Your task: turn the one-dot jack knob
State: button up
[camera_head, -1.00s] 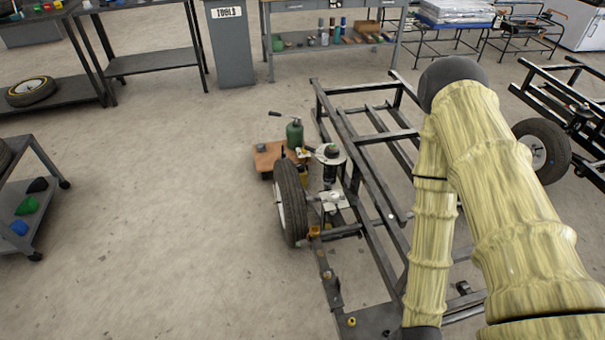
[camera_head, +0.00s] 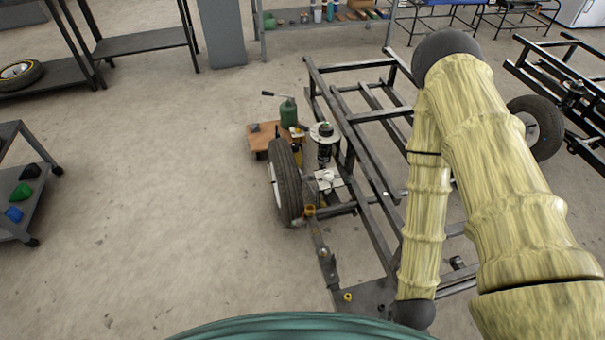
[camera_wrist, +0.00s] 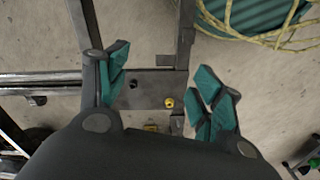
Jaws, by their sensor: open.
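A green jack-like bottle (camera_head: 288,111) with a dark handle stands on a wooden board (camera_head: 262,140) behind the wheel in the head view. I cannot make out a one-dot mark on any knob. A small yellow knob-like part (camera_head: 348,297) sits on the dark frame plate (camera_head: 362,296) near the bottom. A similar yellow part (camera_wrist: 169,103) shows on the plate in the wrist view. My gripper (camera_wrist: 163,84) is open and empty in the wrist view, its teal fingertips apart on either side of the plate. My gripper is not visible in the head view.
A black wheel (camera_head: 286,182) and a spring strut (camera_head: 323,150) are mounted on the dark metal frame (camera_head: 350,180). Another frame with a wheel (camera_head: 538,128) stands at right. A cart (camera_head: 25,190) stands at left. The floor between cart and wheel is clear.

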aim_at(295, 146)
jog(key=z, duration=0.35)
jog(key=k, duration=0.3)
jog(key=u, duration=1.3)
jog(key=i, duration=1.8)
jog(key=z, duration=0.7)
